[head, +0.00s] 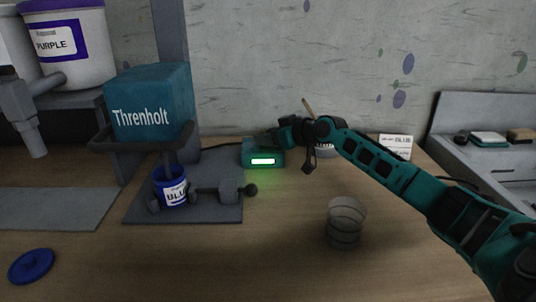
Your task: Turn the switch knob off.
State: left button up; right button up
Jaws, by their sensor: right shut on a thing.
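A small green switch box (262,153) stands on the table behind the middle, with a lit white-green display strip on its front and a green glow on the wood around it. My right gripper (276,137) reaches in from the right and its fingertips are at the top of this box. It is shut on the switch knob, which the fingers hide. How far the knob is turned cannot be seen. My left gripper is not in view.
A teal Threnholt machine (152,103) stands left of the box, with a blue paint can (171,188) under it. A clear ribbed cup (345,222) stands in front right. A blue lid (32,265) lies front left. The front middle of the table is free.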

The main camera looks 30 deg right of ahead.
jog(key=y+b, duration=0.1)
jog(key=n+b, duration=0.1)
jog(key=b, duration=0.1)
jog(key=n+g+y+b, duration=0.1)
jog(key=b, duration=0.1)
jog(key=shift+w+d+f+y, duration=0.1)
jog(key=shift+d+f+y, duration=0.15)
jog(key=shift+f+y, duration=0.05)
jog(key=shift+d+r+n+g+y+b, duration=0.15)
jog(key=shift+n+g+y+b, duration=0.25)
jog(key=shift+n+y+b, duration=0.25)
jog(key=shift+w+r+n+g+y+b, duration=0.15)
jog(key=shift+n+g+y+b, duration=0.5)
jog(key=shift+n, duration=0.4)
jog(key=shift+g, duration=0.25)
jog(key=o, duration=1.1)
jog(key=shift+c, duration=0.2)
jog(key=shift+d, duration=0.15)
jog(key=p+v, duration=0.1)
jog(key=v, duration=1.1)
jog(key=shift+s+d, duration=0.3)
jog(key=shift+d, duration=0.05)
